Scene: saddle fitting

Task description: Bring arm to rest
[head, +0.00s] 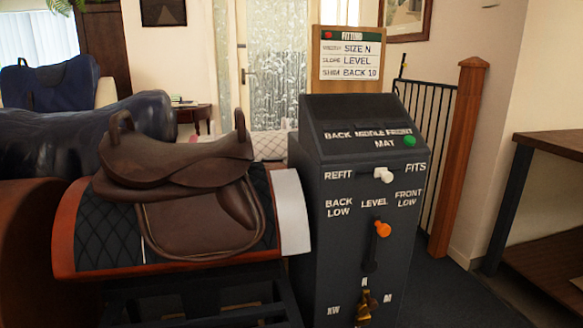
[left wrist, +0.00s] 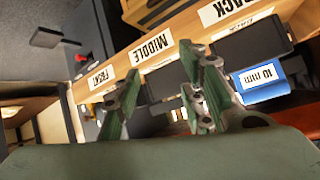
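In the head view a brown saddle (head: 185,175) sits on a dark quilted pad (head: 100,225) over a rust-edged form. My arms and grippers do not show in that view. In the left wrist view my left gripper (left wrist: 160,65) has its two green fingers apart, with nothing seen between them. Behind the fingers is a wooden rail (left wrist: 120,62) with labels FRONT, MIDDLE and BACK. A blue piece marked 10 mm (left wrist: 262,82) lies to the right of the fingers. My right gripper is in neither view.
A dark console (head: 345,205) stands right of the saddle, with a white knob (head: 383,175), an orange-knobbed lever (head: 382,229) and a brass knob (head: 366,305). A card board (head: 350,60) reads SIZE N, LEVEL, BACK 10. A wooden post (head: 459,150) and table (head: 552,143) are at right.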

